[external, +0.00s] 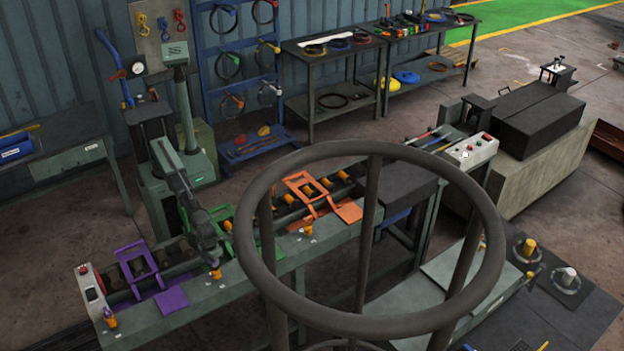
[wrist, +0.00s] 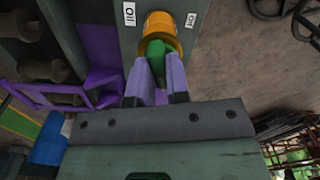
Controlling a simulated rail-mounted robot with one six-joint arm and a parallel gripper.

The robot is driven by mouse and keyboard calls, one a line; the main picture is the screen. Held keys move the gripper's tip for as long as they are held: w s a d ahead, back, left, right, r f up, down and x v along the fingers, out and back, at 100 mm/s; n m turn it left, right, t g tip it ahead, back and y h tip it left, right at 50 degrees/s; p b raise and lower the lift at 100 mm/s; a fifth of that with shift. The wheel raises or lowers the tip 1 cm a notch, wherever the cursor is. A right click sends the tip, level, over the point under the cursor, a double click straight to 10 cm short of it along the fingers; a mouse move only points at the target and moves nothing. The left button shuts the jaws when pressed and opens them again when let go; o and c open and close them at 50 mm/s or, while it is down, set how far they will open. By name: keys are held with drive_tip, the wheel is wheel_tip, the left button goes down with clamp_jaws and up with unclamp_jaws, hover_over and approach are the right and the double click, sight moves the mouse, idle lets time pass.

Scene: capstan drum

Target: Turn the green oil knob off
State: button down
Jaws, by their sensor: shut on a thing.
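The green oil knob (wrist: 157,58) shows in the wrist view as a green grip on a round orange-yellow base (wrist: 161,27). A label reading "Oil" (wrist: 129,14) is to the left of the base and a smaller label, seemingly "off" (wrist: 191,20), is to its right. My gripper (wrist: 158,76) has its two pale fingers closed on either side of the green grip. In the external view my gripper (external: 214,260) reaches down to the orange base (external: 215,273) on the front of the bench. The green grip is hidden there.
A purple frame (external: 139,264) stands left of my arm, a green frame (external: 222,216) beside it, and an orange frame (external: 305,190) farther right. Similar orange knobs line the bench front. A large dark ring (external: 372,330) stands in the foreground. The floor behind the bench is partly clear.

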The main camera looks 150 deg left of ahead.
drive_tip(key=n, duration=1.1)
drive_tip(key=shift+n, duration=1.9)
drive_tip(key=c, duration=1.1)
unclamp_jaws()
